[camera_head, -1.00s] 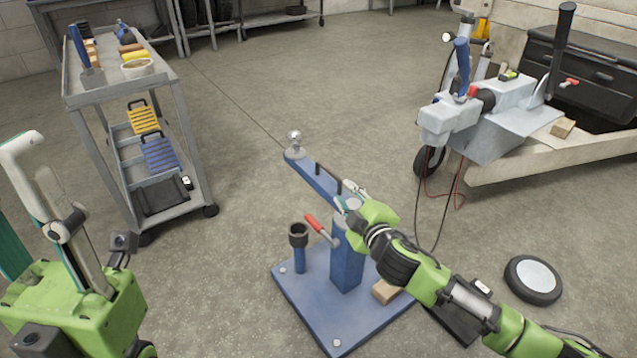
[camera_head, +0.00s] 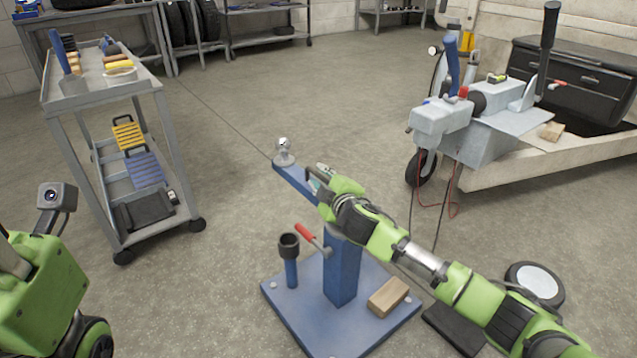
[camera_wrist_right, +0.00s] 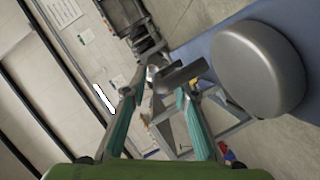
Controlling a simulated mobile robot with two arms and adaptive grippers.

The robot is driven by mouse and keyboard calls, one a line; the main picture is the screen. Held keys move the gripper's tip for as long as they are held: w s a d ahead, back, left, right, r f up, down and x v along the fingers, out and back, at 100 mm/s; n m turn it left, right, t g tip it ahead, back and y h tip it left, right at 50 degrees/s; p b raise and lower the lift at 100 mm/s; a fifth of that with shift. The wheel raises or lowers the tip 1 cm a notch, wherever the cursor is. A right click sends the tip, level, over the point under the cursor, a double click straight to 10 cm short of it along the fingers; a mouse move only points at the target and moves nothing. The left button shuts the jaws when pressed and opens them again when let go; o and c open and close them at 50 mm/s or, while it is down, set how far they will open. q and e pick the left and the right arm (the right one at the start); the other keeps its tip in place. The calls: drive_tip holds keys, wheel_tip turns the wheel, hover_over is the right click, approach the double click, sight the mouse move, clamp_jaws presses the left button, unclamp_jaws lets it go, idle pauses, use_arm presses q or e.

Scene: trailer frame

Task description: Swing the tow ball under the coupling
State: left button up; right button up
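The chrome tow ball (camera_head: 284,146) stands on the far end of a blue swing arm (camera_head: 292,178), which runs from a blue post (camera_head: 341,268) toward the back left. The grey coupling (camera_head: 440,116) of the trailer is at the right, apart from the ball. My right gripper (camera_head: 317,178) is over the swing arm, between post and ball. A round grey cap (camera_wrist_right: 258,68) is at the right there. My left gripper is out of view.
The blue base plate (camera_head: 300,325) carries a cup-topped stub (camera_head: 289,262), a red-handled lever (camera_head: 310,237) and a wooden block (camera_head: 388,297). A grey cart (camera_head: 150,85) stands left. A wheel (camera_head: 535,285) lies right. Floor between ball and coupling is clear.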

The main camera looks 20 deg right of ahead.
drive_tip(key=shift+w+f, duration=0.15)
drive_tip(key=shift+w, duration=0.5)
clamp_jaws()
